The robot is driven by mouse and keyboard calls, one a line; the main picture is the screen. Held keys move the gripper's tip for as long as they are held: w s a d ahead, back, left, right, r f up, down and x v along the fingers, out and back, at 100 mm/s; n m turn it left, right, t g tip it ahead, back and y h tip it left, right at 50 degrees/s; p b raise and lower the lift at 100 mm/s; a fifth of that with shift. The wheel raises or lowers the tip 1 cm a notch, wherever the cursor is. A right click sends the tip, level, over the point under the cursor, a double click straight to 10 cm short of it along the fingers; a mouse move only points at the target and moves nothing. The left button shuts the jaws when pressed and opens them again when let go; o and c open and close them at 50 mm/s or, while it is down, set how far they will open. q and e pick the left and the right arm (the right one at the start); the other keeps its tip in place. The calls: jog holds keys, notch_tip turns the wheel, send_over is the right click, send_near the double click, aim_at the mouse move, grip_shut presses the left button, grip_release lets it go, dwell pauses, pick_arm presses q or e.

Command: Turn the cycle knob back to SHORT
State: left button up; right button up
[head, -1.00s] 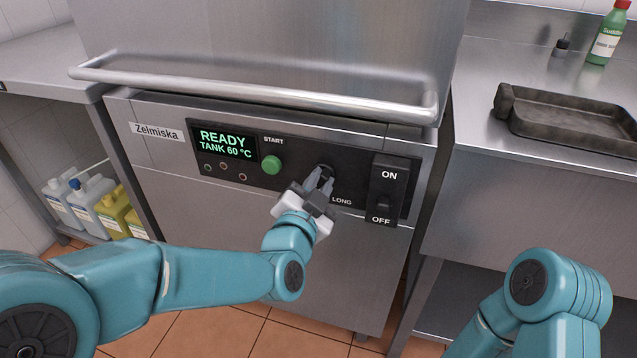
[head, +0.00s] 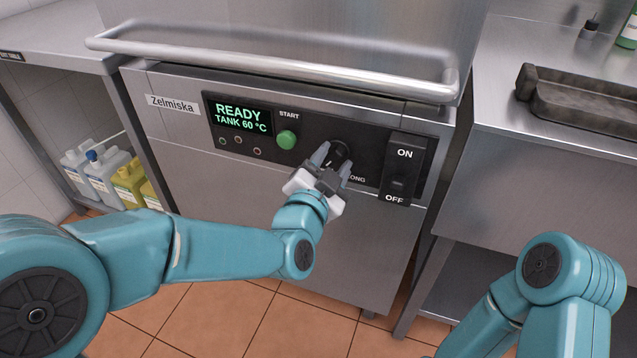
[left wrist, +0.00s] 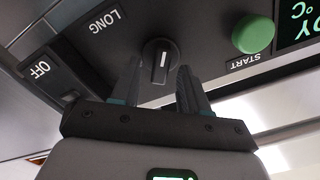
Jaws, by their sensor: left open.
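The cycle knob (head: 341,150) is a round black dial on the dark control panel, between the green START button and the ON/OFF switch. It also shows in the left wrist view (left wrist: 161,58), with a white pointer line running nearly up and down that picture. My left gripper (head: 333,160) is open just in front of the knob. In the left wrist view its two fingers (left wrist: 160,70) stand apart on either side of the knob's lower part; contact cannot be told. The LONG label (left wrist: 105,21) is readable there. I see no SHORT label.
The green START button (head: 286,140), the READY display (head: 240,115) and the ON/OFF switch (head: 401,170) are close by. A steel bar handle (head: 270,67) runs above the panel. A counter with a dark tray (head: 575,105) is at right; jugs (head: 100,177) stand low at left.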

pick_arm(q)
jog(key=b+v, duration=0.5)
jog(key=v, duration=1)
jog(key=shift+s+b, duration=0.2)
jog(key=shift+b, duration=0.1)
jog(key=shift+a, duration=0.1)
